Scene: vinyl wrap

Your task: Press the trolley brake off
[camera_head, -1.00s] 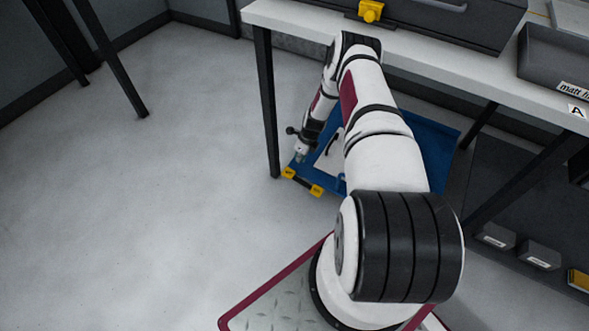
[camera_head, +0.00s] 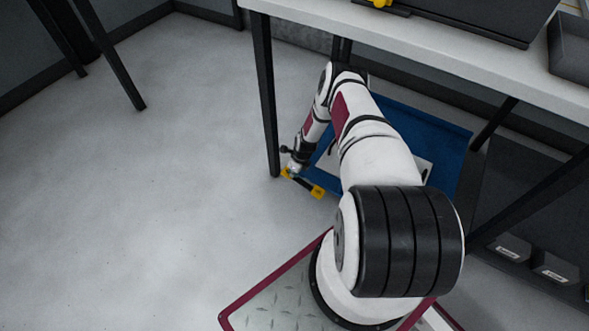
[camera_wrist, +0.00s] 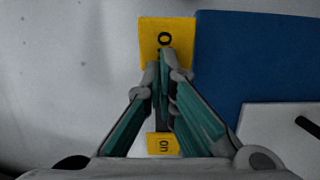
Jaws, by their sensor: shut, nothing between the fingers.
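The brake is a dark bar with a yellow pad at each end, at the edge of the blue trolley (camera_head: 448,140). In the wrist view the upper pad (camera_wrist: 152,35) shows an "o", the rest of its word hidden by my fingertips. The lower pad (camera_wrist: 160,144) reads "on". In the head view the "on" pad (camera_head: 318,191) is clear, while the other pad (camera_head: 285,173) is partly covered by my gripper (camera_head: 293,168). My gripper (camera_wrist: 164,58) is shut and empty, its tips over the partly hidden pad. I cannot tell whether they touch it.
A white-topped bench (camera_head: 430,45) stands over the trolley, with a dark leg (camera_head: 266,95) close beside my gripper. A white panel with a black handle (camera_wrist: 280,130) lies on the trolley. The floor to the left (camera_head: 170,190) is clear.

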